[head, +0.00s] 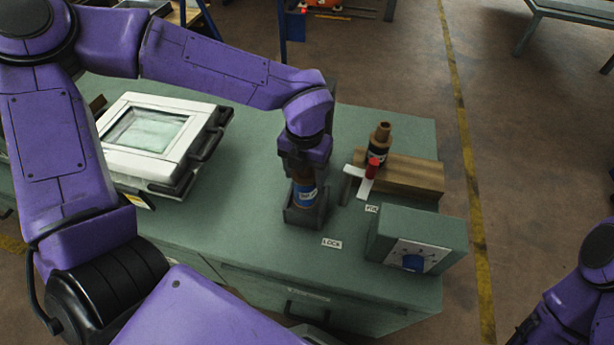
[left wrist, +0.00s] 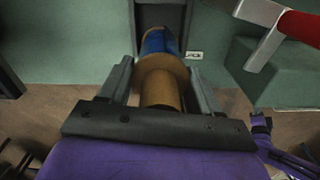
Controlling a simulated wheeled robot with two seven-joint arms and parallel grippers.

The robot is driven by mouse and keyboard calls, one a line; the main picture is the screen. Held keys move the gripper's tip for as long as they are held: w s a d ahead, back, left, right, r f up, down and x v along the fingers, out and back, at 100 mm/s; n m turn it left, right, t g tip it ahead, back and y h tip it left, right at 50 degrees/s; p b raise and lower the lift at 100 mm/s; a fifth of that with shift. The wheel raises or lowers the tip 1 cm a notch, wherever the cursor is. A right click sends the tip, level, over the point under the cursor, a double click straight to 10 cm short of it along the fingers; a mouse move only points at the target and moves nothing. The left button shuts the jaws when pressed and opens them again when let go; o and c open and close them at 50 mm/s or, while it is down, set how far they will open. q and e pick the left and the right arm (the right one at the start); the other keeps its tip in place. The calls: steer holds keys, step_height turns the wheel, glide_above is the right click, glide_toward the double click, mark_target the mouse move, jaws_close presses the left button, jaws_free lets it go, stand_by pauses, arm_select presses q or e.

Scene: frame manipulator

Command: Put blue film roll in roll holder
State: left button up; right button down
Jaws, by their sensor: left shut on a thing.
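The blue film roll (head: 304,194) is a brown spool with a blue label, standing about upright. My left gripper (head: 303,176) is shut on its upper brown part from above. The lower end of the roll is at the dark grey roll holder (head: 305,217) on the green bench; its walls hide that end, so I cannot tell whether it is fully seated. In the left wrist view the blue band (left wrist: 158,40) lies beyond the spool's brown flange, between the fingers (left wrist: 160,75), with the holder (left wrist: 166,14) behind it.
A brown spool with a black label (head: 377,154) stands by a wooden block (head: 415,174) and a red-handled white lever (head: 366,184). A white framed panel (head: 150,128) lies left.

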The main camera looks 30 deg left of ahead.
mark_target(307, 181)
arm_select(q)
steer(key=f, duration=0.1)
steer(key=w+f, duration=0.1)
steer(key=f, duration=0.3)
steer(key=shift+w+a, duration=0.25)
steer(key=shift+w, duration=0.05)
steer(key=shift+f, duration=0.2)
steer(key=o, duration=1.2)
steer(key=shift+o, duration=0.2)
step_height(307, 181, up, 12)
steer(key=shift+r, duration=0.25)
